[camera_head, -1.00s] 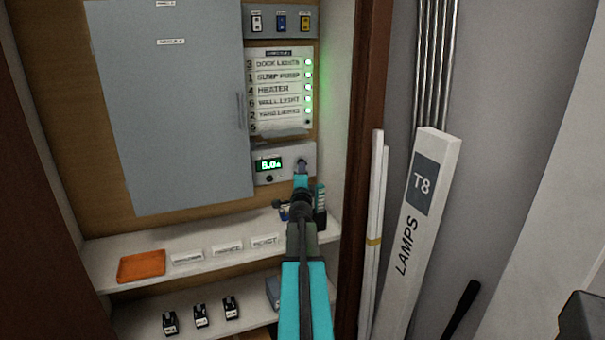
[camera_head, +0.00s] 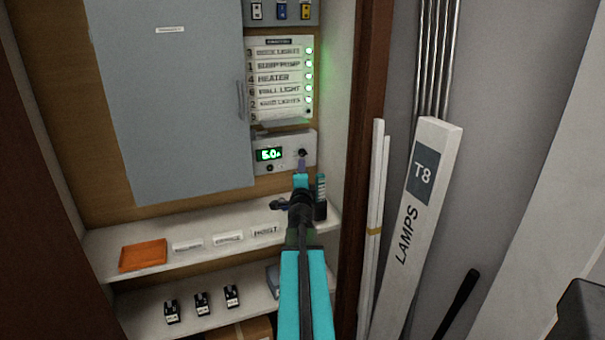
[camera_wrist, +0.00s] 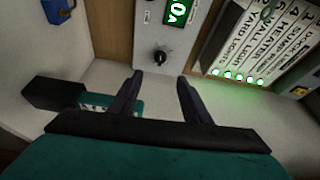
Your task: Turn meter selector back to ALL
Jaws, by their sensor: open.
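The meter panel (camera_head: 284,164) is a light grey box with a lit green display (camera_head: 269,154) low on the back wall, right of the grey cabinet door. Its black selector knob (camera_head: 302,152) is at the right of the panel. In the wrist view the knob (camera_wrist: 160,57) is seen face-on, with small marks around it too small to read. My gripper (camera_wrist: 154,85) is open and empty, its two dark fingers apart, with the knob ahead between their lines and not touched. In the head view my gripper (camera_head: 301,168) is just below the knob.
A label directory (camera_head: 280,78) with several green lights is above the meter. The upper shelf (camera_head: 210,231) below holds an orange tray (camera_head: 143,255), white labels and a teal-and-black item (camera_head: 320,197) close right of my wrist. A lamp box (camera_head: 420,205) leans at right.

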